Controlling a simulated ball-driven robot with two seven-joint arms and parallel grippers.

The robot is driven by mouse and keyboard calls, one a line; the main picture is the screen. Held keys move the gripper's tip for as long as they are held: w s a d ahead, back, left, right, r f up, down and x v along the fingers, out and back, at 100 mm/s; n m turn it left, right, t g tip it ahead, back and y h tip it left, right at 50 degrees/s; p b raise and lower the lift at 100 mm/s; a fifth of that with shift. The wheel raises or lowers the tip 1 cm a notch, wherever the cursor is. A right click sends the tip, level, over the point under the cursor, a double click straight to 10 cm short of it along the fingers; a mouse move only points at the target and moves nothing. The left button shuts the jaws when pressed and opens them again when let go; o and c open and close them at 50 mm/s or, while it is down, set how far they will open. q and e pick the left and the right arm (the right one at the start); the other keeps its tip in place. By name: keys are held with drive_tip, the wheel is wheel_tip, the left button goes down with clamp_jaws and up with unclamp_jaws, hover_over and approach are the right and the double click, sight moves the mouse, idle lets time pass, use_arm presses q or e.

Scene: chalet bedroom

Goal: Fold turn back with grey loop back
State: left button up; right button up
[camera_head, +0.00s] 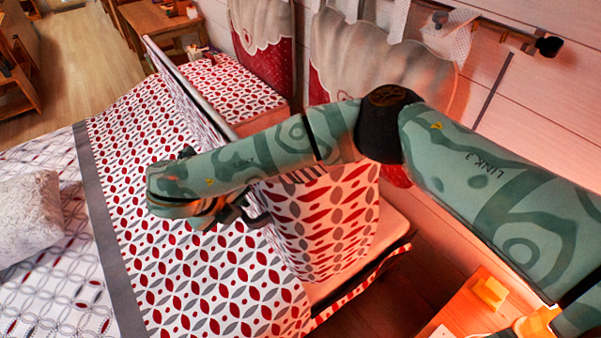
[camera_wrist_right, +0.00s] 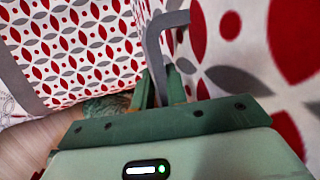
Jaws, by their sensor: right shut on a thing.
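The patterned cover (camera_head: 165,265), white with red and grey leaf shapes, lies on the bed with a grey band (camera_head: 97,205) along its left side. A raised flap of the same cloth (camera_head: 325,225) stands at the bed's right edge, beside my right arm; I take it as the turn-back. My right gripper (camera_head: 228,217) is low over the cover, partly hidden by its own wrist. In the right wrist view, my right gripper (camera_wrist_right: 160,88) is shut on the grey loop (camera_wrist_right: 152,45), a narrow strap attached to patterned cloth. My left gripper is not in view.
A pale pillow (camera_head: 30,215) lies at the left on ring-patterned bedding (camera_head: 50,295). A board (camera_head: 185,95) edges the bed at the back. Curtains (camera_head: 385,60) hang on the right wall. A wooden surface with small yellow items (camera_head: 488,292) is at lower right.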

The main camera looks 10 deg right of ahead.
drive_tip(key=shift+s+a+f, duration=0.25)
drive_tip(key=shift+a+f, duration=0.05)
drive_tip(key=shift+a, duration=0.4)
drive_tip(key=shift+s+a+b, duration=0.2)
drive_tip(key=shift+a+b, duration=0.1)
drive_tip(key=shift+a, duration=0.05)
drive_tip(key=o, duration=0.5)
drive_tip(key=s+a+f+b, duration=0.1)
drive_tip(key=a+b, duration=0.1)
drive_tip(key=s+a+f+b, duration=0.1)
drive_tip(key=a+f, duration=0.1)
drive_tip(key=s+a+f+b, duration=0.1)
drive_tip(key=a+b, duration=0.1)
drive_tip(key=a, duration=0.1)
drive_tip(key=shift+s+f+b, duration=0.2)
drive_tip(key=shift+f+b, duration=0.1)
drive_tip(key=shift+b, duration=0.05)
drive_tip(key=shift+c, duration=0.2)
drive_tip(key=shift+s+a, duration=0.2)
drive_tip(key=shift+a, duration=0.05)
drive_tip(key=o, duration=0.7)
drive_tip(key=shift+w, duration=0.1)
